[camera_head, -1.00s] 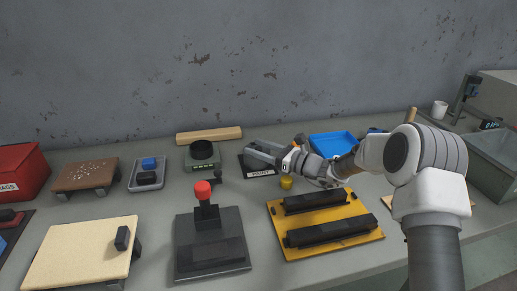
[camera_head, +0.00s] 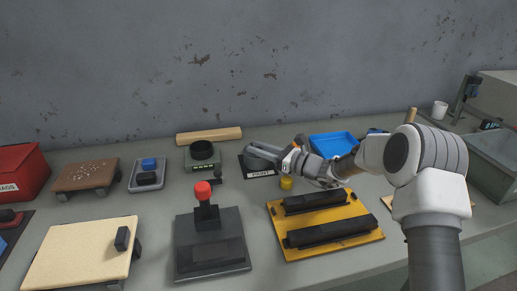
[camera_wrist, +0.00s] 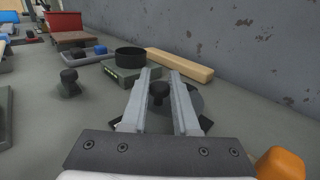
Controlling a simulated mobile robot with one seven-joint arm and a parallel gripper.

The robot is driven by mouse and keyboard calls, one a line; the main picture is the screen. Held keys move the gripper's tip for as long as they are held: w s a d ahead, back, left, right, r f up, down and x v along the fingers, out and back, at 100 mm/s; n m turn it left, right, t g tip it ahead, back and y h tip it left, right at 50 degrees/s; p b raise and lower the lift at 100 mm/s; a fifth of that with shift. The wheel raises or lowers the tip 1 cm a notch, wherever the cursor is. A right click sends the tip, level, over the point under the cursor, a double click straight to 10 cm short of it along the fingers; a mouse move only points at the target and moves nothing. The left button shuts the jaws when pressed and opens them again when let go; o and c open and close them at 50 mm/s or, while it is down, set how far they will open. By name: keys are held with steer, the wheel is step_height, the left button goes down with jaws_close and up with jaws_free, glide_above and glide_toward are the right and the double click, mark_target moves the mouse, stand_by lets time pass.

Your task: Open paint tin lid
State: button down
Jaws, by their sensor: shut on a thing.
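The paint tin is a grey round thing on a dark mat with a white "PAINT" label (camera_head: 261,174), near the wall in the head view. In the wrist view its grey round top (camera_wrist: 196,97) shows beside and behind my fingers. A dark knob (camera_wrist: 158,92) stands up between the fingers. My gripper (camera_wrist: 160,86) is shut on this knob, pointing to the left of the head view. I cannot tell whether the lid is seated or raised.
A dark green device with a black ring (camera_head: 202,151) stands just left of the tin. A wooden bar (camera_head: 209,136) lies behind it. A small yellow cylinder (camera_head: 286,183) stands close in front of my wrist. A blue tray (camera_head: 333,144) lies to the right.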

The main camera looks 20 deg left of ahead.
steer(key=shift+r, duration=0.15)
stand_by(0.7)
steer(key=r+m+h+p, duration=0.1)
steer(key=p, duration=0.3)
steer(key=shift+w+a+r, duration=0.1)
steer(key=shift+w+r, duration=0.1)
steer(key=p, duration=0.2)
steer(key=r+m+h+p, duration=0.1)
steer(key=p, duration=0.3)
steer(key=shift+w+a+r+m+g+h, duration=0.25)
steer(key=shift+w+r+m+g+h, duration=0.05)
steer(key=shift+w+r+g+h, duration=0.1)
steer(key=p, duration=0.2)
steer(key=w+m+g+h+p, duration=0.1)
steer(key=p, duration=0.2)
steer(key=shift+a+r+p, duration=0.3)
steer(key=shift+w+a+m+g+h+p, duration=0.25)
steer(key=shift+m+h+p, duration=0.25)
steer(key=shift+p, duration=0.7)
steer(key=shift+w+f, duration=0.1)
steer(key=shift+w, duration=0.05)
steer(key=c, duration=0.7)
jaws_free()
steer(key=shift+o, duration=0.2)
